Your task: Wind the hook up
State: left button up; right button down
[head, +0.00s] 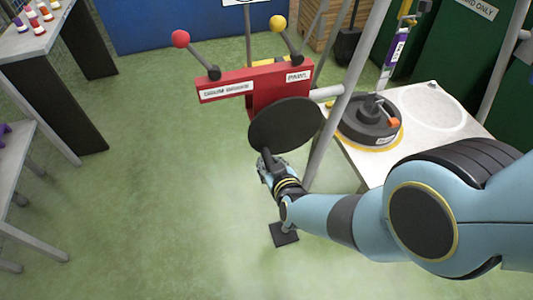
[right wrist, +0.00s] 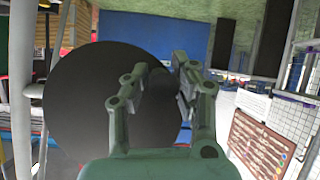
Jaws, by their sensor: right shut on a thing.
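A red winch housing (head: 262,88) carries the labels "DRUM BRAKE" and "PAWL". A red-knobbed lever (head: 181,39) and a yellow-knobbed lever (head: 278,23) rise from it. A black crank disc (head: 286,124) faces me on its front; the disc also fills the left of the right wrist view (right wrist: 85,100). My right gripper (head: 268,172) is at the disc's lower left edge, shut on the dark crank handle (head: 267,157). In the right wrist view its fingers (right wrist: 183,78) overlap the disc's right edge. A yellow fitting (head: 406,10) hangs at the top right, possibly the hook. My left gripper is out of view.
A purple and white labelled piece (head: 395,52) stands above a dark round base (head: 368,122) on the pale table (head: 432,100) at right. Grey poles rise beside the winch. A table with small coloured items (head: 32,40) is at far left. Green floor between is clear.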

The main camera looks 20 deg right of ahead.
jog(key=shift+a, duration=0.15)
jog(key=shift+r, duration=0.1)
jog(key=shift+a+r+m+y+p, duration=0.35)
jog(key=shift+r+m+y+p, duration=0.1)
jog(key=shift+p, duration=0.1)
jog(key=shift+a+r+m+y+p, duration=0.35)
jog(key=shift+a+r+m+y, duration=0.2)
jog(key=shift+r+m+y, duration=0.1)
jog(key=shift+w+a+r+m+t+y+p, duration=0.1)
jog(key=shift+a+r+m+t+y+p, duration=0.15)
jog(key=shift+r+m+y+p, duration=0.25)
jog(key=shift+a+r+m+t+y+p, duration=0.15)
jog(key=shift+a+r+m+y+p, duration=0.1)
jog(key=shift+r+m+y, duration=0.45)
jog(key=shift+r, duration=0.2)
